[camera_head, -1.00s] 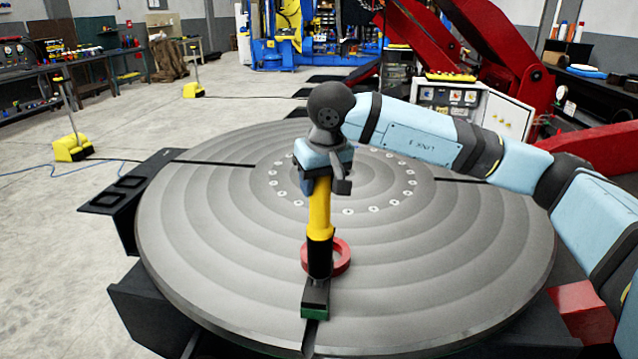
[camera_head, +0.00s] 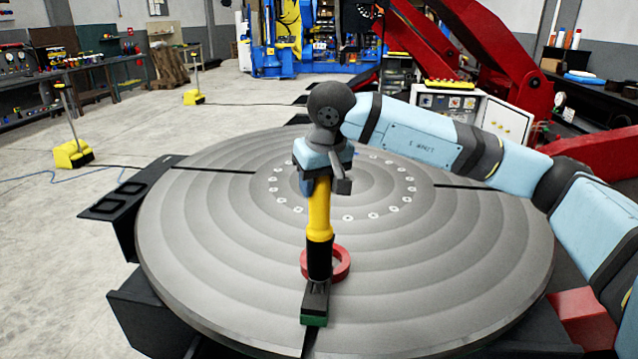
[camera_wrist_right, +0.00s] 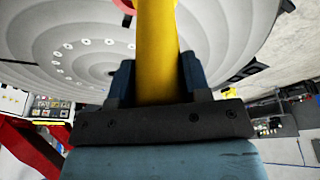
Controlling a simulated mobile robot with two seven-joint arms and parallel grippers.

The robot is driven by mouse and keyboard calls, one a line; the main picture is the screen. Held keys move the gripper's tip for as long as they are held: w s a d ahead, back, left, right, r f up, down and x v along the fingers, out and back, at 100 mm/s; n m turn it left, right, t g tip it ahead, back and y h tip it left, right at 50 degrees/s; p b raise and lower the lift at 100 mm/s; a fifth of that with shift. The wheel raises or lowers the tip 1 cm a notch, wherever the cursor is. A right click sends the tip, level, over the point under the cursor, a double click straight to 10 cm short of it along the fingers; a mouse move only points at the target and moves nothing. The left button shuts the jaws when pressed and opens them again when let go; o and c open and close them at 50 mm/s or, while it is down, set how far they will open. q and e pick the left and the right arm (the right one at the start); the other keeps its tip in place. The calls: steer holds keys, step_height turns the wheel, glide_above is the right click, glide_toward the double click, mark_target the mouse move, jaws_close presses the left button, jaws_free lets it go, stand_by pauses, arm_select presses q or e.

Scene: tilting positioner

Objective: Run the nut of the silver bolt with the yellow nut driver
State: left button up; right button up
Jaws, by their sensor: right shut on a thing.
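The yellow nut driver (camera_head: 319,212) stands roughly upright with its black lower end down, over the front part of the round grey table. My right gripper (camera_head: 319,182) is shut on its yellow shaft from above. In the right wrist view, the shaft (camera_wrist_right: 156,50) runs between the two dark fingers. Below the driver is a small black and green block (camera_head: 314,317) at the slot near the table's front edge. I cannot tell whether the driver touches it. The silver bolt and its nut cannot be made out; the driver and block may hide them. My left gripper is not in view.
A red ring (camera_head: 341,263) lies on the round table (camera_head: 220,270) just behind the driver. White-marked holes circle the table's middle. A black bracket (camera_head: 128,198) juts out at its left. The rest of the tabletop is clear. A control cabinet (camera_head: 505,118) stands behind.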

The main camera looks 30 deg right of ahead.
steer(key=shift+w+r, duration=0.1)
steer(key=shift+r, duration=0.05)
stand_by(0.7)
steer(key=shift+r+p, duration=1.5)
steer(key=shift+r, duration=1.4)
steer(key=shift+f, duration=0.1)
